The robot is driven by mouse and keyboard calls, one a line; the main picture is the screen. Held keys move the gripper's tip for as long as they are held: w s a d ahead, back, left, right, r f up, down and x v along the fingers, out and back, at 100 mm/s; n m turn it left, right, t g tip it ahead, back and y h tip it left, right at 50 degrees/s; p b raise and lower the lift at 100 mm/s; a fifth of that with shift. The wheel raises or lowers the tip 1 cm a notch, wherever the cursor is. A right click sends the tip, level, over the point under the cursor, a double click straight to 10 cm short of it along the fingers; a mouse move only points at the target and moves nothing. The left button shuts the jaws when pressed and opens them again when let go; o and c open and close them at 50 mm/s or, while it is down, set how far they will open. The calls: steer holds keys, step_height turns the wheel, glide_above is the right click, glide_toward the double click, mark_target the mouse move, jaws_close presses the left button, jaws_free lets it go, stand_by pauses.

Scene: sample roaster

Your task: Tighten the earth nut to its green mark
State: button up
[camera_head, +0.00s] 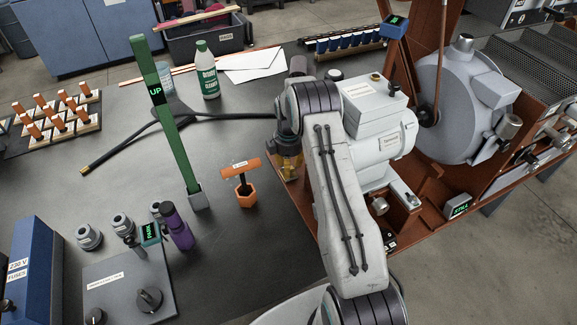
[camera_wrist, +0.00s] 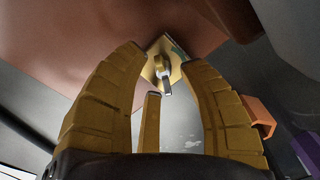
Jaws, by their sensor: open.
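In the wrist view a small brass nut with a pale wing or stud (camera_wrist: 163,70) sits on a yellowish diamond-shaped plate against a red-brown panel. A small green mark (camera_wrist: 179,50) shows on the plate, up and right of the nut. My gripper (camera_wrist: 161,60) is open, its yellow fingers on either side of the nut in the picture, with a gap to each; I cannot tell how far the nut lies in depth. In the head view my gripper (camera_head: 288,162) is beside the red-brown machine frame, and the nut is hidden there.
The grey motor (camera_head: 375,115) is close on the right.

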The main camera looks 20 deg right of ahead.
jaws_close()
stand_by(0.4)
stand_by(0.4)
steer(key=shift+f+m+b, duration=0.1)
steer(key=shift+m+b, duration=0.6)
steer(key=shift+m, duration=0.3)
steer(key=m+b, duration=0.1)
steer(key=m, duration=0.2)
steer(key=shift+m, duration=0.4)
steer(key=m+b, duration=0.1)
steer(key=m, duration=0.4)
steer(key=shift+s+m+b, duration=0.2)
steer(key=shift+m+b, duration=0.2)
